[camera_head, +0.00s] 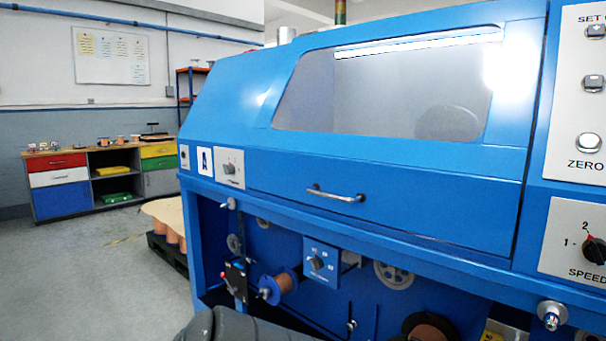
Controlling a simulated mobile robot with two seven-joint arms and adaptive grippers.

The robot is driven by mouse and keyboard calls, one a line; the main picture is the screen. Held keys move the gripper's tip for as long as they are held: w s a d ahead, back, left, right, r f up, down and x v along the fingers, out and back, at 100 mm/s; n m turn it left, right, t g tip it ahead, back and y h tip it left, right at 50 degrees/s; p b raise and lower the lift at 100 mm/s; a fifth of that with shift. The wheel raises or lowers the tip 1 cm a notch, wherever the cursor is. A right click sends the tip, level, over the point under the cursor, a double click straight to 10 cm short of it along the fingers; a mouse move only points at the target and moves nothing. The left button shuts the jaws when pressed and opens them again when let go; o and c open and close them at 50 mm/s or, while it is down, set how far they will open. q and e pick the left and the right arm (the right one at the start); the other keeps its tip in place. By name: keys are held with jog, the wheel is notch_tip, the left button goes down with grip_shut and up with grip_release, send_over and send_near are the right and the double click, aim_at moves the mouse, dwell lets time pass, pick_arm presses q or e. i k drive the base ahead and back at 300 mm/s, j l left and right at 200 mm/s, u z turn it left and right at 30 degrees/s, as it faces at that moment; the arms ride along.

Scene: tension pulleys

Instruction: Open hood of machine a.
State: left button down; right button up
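Machine A is the large blue machine filling the middle and right, marked by a white label with an "A" (205,161). Its blue hood (400,170) has a sloped window (385,90) and looks closed. A metal bar handle (336,194) sits low on the hood's front. A dark grey part of my arm (240,326) shows at the bottom edge, below the machine's front. No gripper fingers are visible, and nothing touches the handle.
A control panel with knobs and buttons (575,190) stands at the right. Below the hood are a copper spool (285,282), pulleys (394,274) and a knob box (320,263). A cabinet with coloured drawers (60,198) stands back left. The floor (90,275) at left is clear.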

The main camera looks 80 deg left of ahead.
aim_at(468, 194)
jog(key=u, duration=2.35)
jog(key=i+j, duration=0.3)
jog(key=i, duration=0.15)
jog(key=i+j+u, duration=0.1)
jog(key=i+j, duration=0.15)
jog(key=i, duration=0.2)
